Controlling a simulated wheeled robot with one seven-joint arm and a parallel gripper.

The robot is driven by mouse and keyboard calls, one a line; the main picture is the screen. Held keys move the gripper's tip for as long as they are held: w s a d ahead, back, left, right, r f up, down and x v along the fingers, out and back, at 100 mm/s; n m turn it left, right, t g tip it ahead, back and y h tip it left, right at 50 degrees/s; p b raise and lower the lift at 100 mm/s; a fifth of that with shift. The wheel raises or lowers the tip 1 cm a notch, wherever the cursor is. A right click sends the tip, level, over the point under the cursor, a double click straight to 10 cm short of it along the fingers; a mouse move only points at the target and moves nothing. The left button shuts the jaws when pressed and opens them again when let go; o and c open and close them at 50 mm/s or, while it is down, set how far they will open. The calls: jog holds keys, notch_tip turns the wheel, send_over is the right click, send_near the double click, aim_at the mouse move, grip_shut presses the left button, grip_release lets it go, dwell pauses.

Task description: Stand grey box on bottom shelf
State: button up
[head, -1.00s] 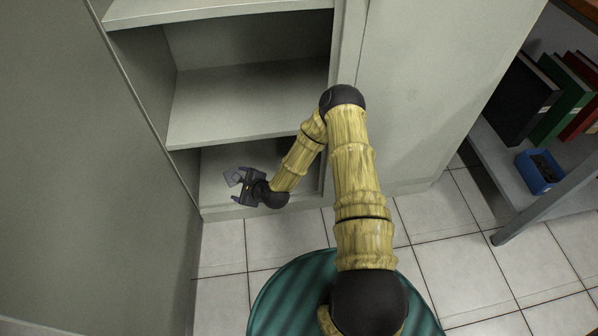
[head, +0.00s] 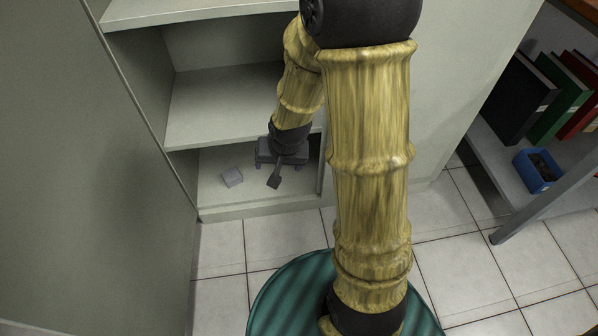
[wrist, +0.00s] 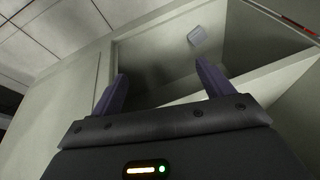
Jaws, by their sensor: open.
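The box also shows in the wrist view (wrist: 197,36), beyond the fingertips. My gripper (wrist: 160,70) is open and empty, its two fingers spread apart.
The middle shelf (head: 215,106) lies above the bottom compartment. A cabinet door (head: 100,200) stands open on the left. Tiled floor (head: 220,262) lies in front. At right, a low shelf holds several binders (head: 562,112) and a blue bin (head: 538,170).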

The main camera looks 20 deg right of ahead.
jog(key=s+d+r+n+g, duration=0.1)
jog(key=s+r+n, duration=0.2)
jog(key=s+r, duration=0.3)
jog(key=s, duration=0.3)
jog(key=shift+s+d+r+n+h, duration=0.2)
jog(key=shift+d+r+n+h, duration=0.1)
jog(key=shift+d+r+n, duration=0.1)
